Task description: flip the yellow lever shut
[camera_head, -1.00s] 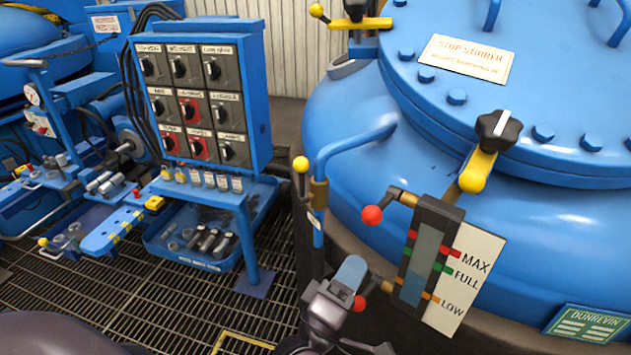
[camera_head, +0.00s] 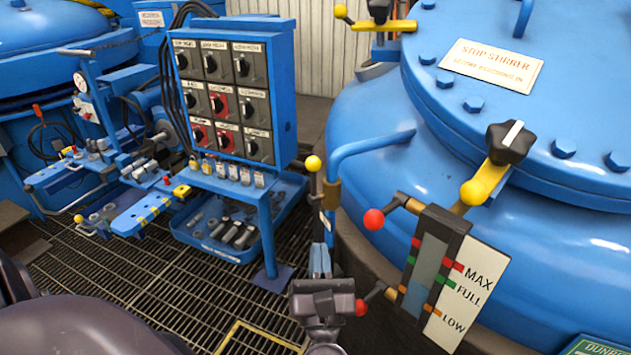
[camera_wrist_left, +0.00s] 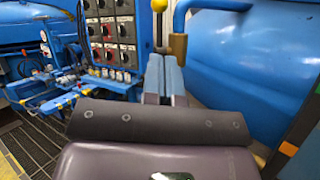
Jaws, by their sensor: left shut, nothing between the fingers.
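A lever with a yellow ball knob (camera_head: 313,163) and dark stem stands upright beside a blue pipe with a brass-coloured valve (camera_head: 331,194). The knob also shows at the top of the left wrist view (camera_wrist_left: 159,5). My left gripper (camera_head: 320,248) is shut and empty. Its blue fingers point away from me, below the valve in the head view. In the left wrist view the fingertips (camera_wrist_left: 162,57) lie just under the knob and valve in the picture; I cannot tell whether they touch. My right gripper is not in view.
A level gauge (camera_head: 432,262) with red-knobbed handles stands close right of the gripper. The big blue vessel (camera_head: 375,165) fills the right, with yellow clamp levers (camera_head: 488,180) on its lid. A switch panel (camera_head: 225,92) and parts tray (camera_head: 212,256) stand left. Grating floor is open lower left.

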